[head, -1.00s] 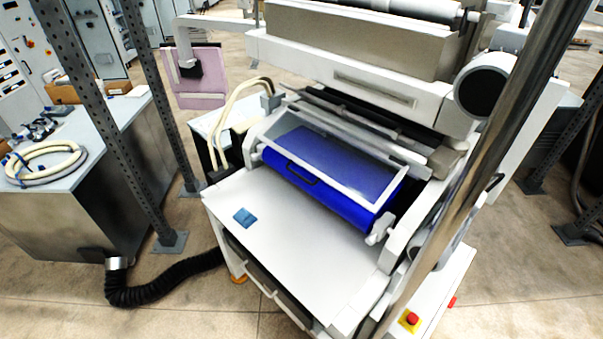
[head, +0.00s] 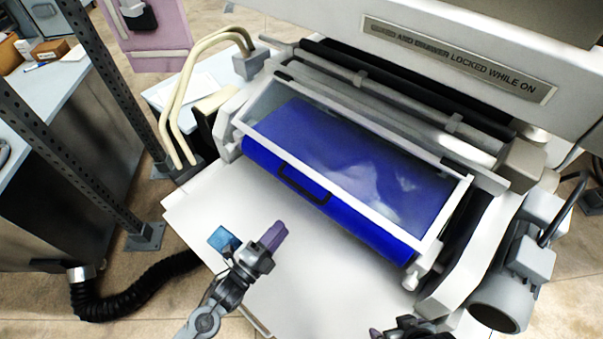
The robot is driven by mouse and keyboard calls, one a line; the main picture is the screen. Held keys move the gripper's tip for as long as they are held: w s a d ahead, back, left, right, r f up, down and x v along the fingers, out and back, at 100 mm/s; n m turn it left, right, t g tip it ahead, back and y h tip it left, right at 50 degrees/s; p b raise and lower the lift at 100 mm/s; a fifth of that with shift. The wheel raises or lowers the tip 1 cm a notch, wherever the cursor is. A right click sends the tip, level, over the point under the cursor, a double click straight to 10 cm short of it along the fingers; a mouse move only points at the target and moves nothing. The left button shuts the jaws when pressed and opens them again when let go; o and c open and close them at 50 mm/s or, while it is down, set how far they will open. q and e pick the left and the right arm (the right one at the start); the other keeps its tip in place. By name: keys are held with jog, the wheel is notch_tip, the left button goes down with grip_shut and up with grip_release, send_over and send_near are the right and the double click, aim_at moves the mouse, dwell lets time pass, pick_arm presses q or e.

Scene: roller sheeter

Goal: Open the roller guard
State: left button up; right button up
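The roller guard (head: 262,137) is a white frame with a clear panel. It lies down over the blue roller (head: 345,222). A dark handle (head: 303,184) shows at its front edge, left of the middle. My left gripper (head: 273,236), with purple fingertips, is over the white table in front of the guard, below the handle in the picture and apart from it. Its fingers overlap in this view, so their opening is unclear. My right gripper (head: 378,332) just enters at the bottom edge, mostly cut off, far from the handle.
A small blue block (head: 223,239) lies on the white table (head: 205,190) beside my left gripper. A label plate (head: 455,60) marks the machine body above. Pale hoses (head: 177,105) and a dark perforated post (head: 115,85) stand at the left. The table front is mostly clear.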

aim_at(302, 189)
pick_arm(q)
jog(key=shift+m+h, duration=0.3)
jog(key=shift+m, duration=0.3)
jog(key=x, duration=0.4)
jog(key=a+r+x, duration=0.1)
jog(key=x, duration=0.3)
jog(key=w+x, duration=0.1)
jog(key=x, duration=0.4)
jog(key=shift+a+r, duration=0.35)
pick_arm(e)
jog(key=shift+s+f, duration=0.45)
pick_arm(q)
jog(key=shift+c, duration=0.3)
grip_shut()
